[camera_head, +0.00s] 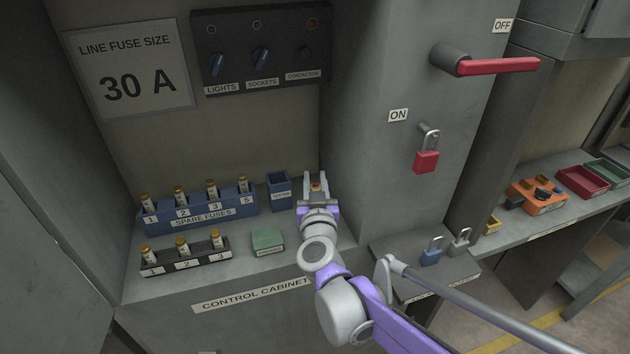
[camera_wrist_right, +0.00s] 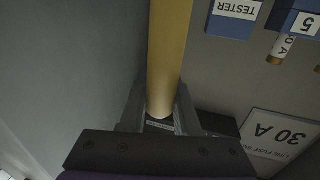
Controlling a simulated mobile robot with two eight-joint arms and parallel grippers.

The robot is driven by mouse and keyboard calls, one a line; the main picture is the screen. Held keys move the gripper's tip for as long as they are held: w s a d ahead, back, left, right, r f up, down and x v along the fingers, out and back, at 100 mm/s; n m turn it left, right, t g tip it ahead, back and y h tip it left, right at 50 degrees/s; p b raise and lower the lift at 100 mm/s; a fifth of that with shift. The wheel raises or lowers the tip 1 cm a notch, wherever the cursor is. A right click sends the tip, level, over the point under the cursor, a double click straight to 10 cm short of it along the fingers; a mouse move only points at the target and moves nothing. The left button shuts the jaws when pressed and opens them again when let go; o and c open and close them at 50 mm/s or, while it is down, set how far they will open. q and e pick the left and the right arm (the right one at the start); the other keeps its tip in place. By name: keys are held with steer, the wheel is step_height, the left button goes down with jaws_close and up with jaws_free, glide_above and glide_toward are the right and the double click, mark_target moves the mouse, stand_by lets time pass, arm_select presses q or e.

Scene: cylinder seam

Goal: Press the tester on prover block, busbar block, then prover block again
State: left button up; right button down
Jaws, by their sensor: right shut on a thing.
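My right gripper (camera_head: 318,182) is shut on the tester (camera_wrist_right: 168,50), a long yellow-orange rod; only its small reddish end shows between the fingers in the head view. The gripper is above the cabinet shelf, just right of the blue tester holder (camera_head: 280,192), which also shows in the wrist view (camera_wrist_right: 236,14). The green prover block (camera_head: 267,239) sits on the shelf, left of and nearer than the gripper, apart from it. No block reads clearly as busbar; a black block (camera_head: 187,262) numbered 1 to 3 holds upright fuses. My left gripper is not in view.
A blue spare-fuse rack (camera_head: 200,217) stands behind the black block. A grey column with a red padlock (camera_head: 426,161) and red handle (camera_head: 498,66) rises on the right. Blue (camera_head: 432,252) and grey (camera_head: 460,242) padlocks lie on a lower ledge. Bare shelf surrounds the prover block.

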stand_by(0.5)
step_height(320, 180, up, 7)
steer(key=p, duration=0.2)
stand_by(0.6)
stand_by(1.0)
steer(key=s+a+t+b, duration=0.3)
steer(key=s+a, duration=0.4)
steer(key=a, duration=0.5)
steer(key=shift+n, duration=0.4)
steer(key=shift+w+f+b, duration=0.15)
steer(key=shift+f+b, duration=0.85)
steer(key=shift+f, duration=0.3)
steer(key=shift+w+f+b, duration=0.15)
steer(key=shift+f+b, duration=0.8)
steer(key=shift+f, duration=0.35)
steer(key=shift+f+b, duration=0.4)
steer(key=shift+f, duration=0.25)
step_height(320, 180, up, 7)
steer(key=p, duration=0.4)
steer(key=shift+p, duration=0.4)
